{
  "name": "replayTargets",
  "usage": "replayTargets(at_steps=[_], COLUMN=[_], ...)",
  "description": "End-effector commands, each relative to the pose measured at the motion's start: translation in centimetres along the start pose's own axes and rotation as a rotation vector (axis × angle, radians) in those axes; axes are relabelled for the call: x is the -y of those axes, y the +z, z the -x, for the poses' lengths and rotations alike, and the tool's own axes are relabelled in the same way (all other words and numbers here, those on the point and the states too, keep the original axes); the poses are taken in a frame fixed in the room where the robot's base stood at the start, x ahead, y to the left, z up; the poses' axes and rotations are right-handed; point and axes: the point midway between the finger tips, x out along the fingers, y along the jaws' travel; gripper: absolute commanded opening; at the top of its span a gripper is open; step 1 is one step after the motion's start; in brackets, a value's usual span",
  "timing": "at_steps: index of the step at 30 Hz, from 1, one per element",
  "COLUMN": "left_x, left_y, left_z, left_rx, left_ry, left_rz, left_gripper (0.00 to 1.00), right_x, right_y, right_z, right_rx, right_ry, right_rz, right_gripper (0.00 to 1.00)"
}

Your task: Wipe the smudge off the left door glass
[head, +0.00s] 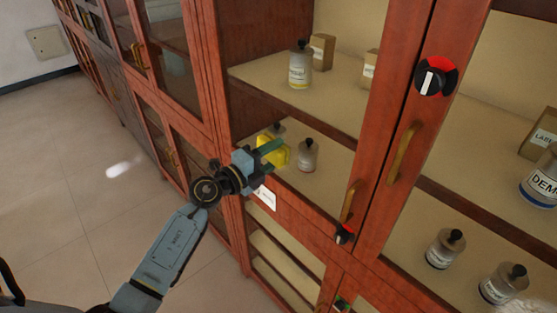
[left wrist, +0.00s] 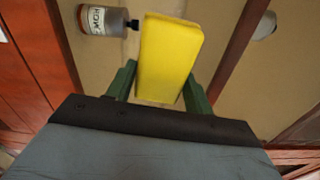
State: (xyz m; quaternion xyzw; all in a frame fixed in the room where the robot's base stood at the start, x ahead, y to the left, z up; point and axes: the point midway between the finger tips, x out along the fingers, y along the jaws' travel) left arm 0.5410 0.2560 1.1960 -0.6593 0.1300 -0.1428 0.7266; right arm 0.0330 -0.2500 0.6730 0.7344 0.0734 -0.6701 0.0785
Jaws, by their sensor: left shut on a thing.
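My left gripper (head: 270,148) is shut on a yellow sponge-like block (head: 274,154). In the left wrist view the yellow block (left wrist: 168,58) sits between the two green fingers (left wrist: 160,88) and sticks out past their tips. The gripper is at the lower left part of the left door's glass (head: 330,112), in front of the lower shelf. I cannot tell whether the block touches the glass. I cannot make out a smudge on this glass; the block and gripper hide part of it. My right gripper is not in view.
The left door has a brass handle (head: 351,199). Bottles such as this one (head: 308,155) stand on shelves behind the glass. Tiled floor (head: 90,185) with a bright patch is open at left.

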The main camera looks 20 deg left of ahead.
Motion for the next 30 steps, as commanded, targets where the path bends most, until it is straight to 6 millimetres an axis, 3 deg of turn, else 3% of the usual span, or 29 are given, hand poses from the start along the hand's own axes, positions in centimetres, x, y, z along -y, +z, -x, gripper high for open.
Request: replayTargets(at_steps=[11, 30], left_x=[-0.1, -0.5], left_y=[1.4, 5.4], left_z=[0.0, -0.2], left_rx=[-0.002, 0.002], left_ry=[0.001, 0.000], left_rz=[-0.001, -0.002], left_gripper=[0.34, 0.34], right_x=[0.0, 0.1], right_y=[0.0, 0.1], right_z=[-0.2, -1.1], right_rx=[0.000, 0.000], right_ry=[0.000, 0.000], right_rz=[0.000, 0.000], right_gripper=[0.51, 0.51])
